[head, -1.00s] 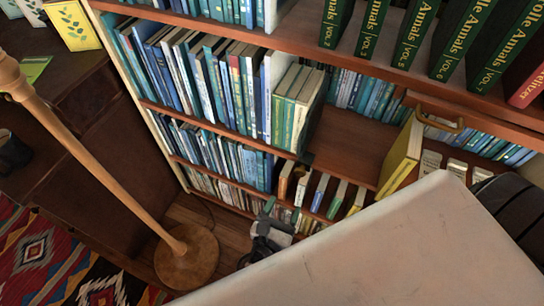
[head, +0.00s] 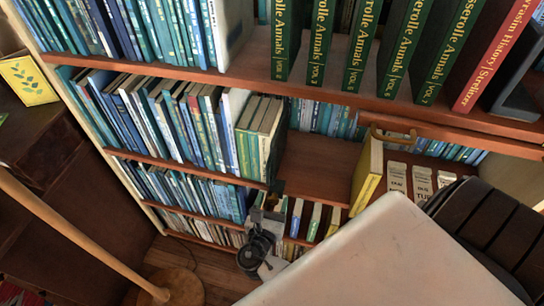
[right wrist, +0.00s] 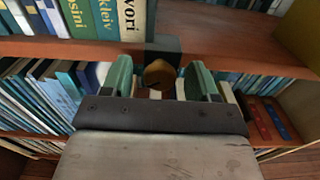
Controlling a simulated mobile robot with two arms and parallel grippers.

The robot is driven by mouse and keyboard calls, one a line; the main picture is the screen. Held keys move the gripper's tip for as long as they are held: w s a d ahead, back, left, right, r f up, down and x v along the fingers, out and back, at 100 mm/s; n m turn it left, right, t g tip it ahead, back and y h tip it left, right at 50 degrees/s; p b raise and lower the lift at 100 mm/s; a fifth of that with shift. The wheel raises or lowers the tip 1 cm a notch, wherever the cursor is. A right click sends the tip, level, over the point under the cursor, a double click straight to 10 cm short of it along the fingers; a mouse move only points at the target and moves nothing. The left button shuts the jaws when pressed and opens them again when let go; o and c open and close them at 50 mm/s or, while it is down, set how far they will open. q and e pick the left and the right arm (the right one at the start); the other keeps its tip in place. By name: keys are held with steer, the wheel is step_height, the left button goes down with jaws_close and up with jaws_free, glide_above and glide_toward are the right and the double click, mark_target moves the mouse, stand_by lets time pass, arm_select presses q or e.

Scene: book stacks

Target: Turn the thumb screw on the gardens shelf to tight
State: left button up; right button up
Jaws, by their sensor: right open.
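The thumb screw (right wrist: 158,75) shows in the right wrist view as a round brown knob under a shelf edge, just below a dark bracket (right wrist: 165,48). The bracket also shows in the head view as a small black piece (head: 276,187) at the shelf edge. My right gripper (right wrist: 160,78) is open, with one greenish finger on each side of the knob. I cannot tell whether the fingers touch it. In the head view the right gripper (head: 266,208) is small, just below the bracket, and the knob is hard to make out. My left gripper is not in view.
Rows of blue and green books (head: 190,120) fill the shelves left of the bracket. An empty stretch of shelf (head: 315,168) lies to its right, before a yellow book (head: 367,175). Large green volumes (head: 365,45) stand above. A lamp pole (head: 70,230) rises at the left.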

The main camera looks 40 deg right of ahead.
steer(key=c, duration=0.9)
